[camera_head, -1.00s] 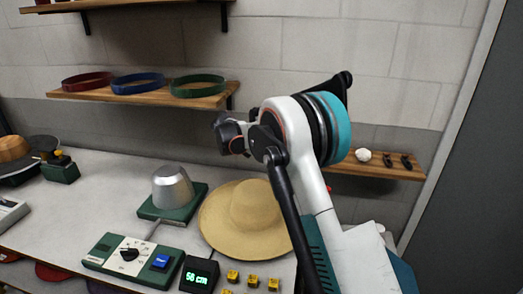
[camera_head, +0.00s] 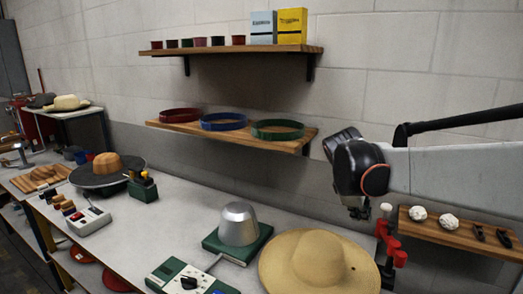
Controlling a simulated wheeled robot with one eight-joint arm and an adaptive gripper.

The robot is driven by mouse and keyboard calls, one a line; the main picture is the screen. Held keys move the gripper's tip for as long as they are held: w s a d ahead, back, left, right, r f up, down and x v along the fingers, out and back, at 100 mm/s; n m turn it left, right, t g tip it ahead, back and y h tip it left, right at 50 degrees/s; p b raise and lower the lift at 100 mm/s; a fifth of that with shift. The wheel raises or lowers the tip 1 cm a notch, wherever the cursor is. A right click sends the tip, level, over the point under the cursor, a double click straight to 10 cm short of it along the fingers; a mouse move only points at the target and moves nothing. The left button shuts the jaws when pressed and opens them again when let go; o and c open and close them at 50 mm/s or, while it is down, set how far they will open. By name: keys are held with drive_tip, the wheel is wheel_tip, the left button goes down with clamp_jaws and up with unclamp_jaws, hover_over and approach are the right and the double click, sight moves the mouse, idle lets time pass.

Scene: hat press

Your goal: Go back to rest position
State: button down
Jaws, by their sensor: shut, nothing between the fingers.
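My gripper (camera_head: 360,211) shows at the right in the head view, at the end of my white and dark arm that reaches in from the right edge. Its fingers are small here, point downward and look closed with nothing between them. It hangs in the air above and to the right of a straw hat (camera_head: 318,259), apart from it. The straw hat lies on the workbench (camera_head: 190,200), brim down. A silver hat form (camera_head: 238,224) on a green base stands to the left of the hat.
A red clamp (camera_head: 388,240) and a low wooden shelf (camera_head: 460,235) with white lumps lie near my gripper. A wall shelf (camera_head: 180,127) holds red, blue and green bands. A green control box (camera_head: 185,280) sits in front.

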drive_tip(key=s+a+f+m+t+y, duration=0.2)
drive_tip(key=s+m, duration=0.3)
drive_tip(key=s, duration=0.7)
drive_tip(key=s+a+f+m+t+y, duration=0.1)
drive_tip(key=s+m, duration=0.5)
drive_tip(key=s, duration=0.7)
drive_tip(key=a+f+y+b, duration=0.1)
drive_tip(key=a+f, duration=0.1)
drive_tip(key=a, duration=0.1)
drive_tip(key=shift+s+a+f+t+y, duration=0.15)
drive_tip(key=shift+a+f+t+y, duration=0.15)
drive_tip(key=shift+t, duration=0.1)
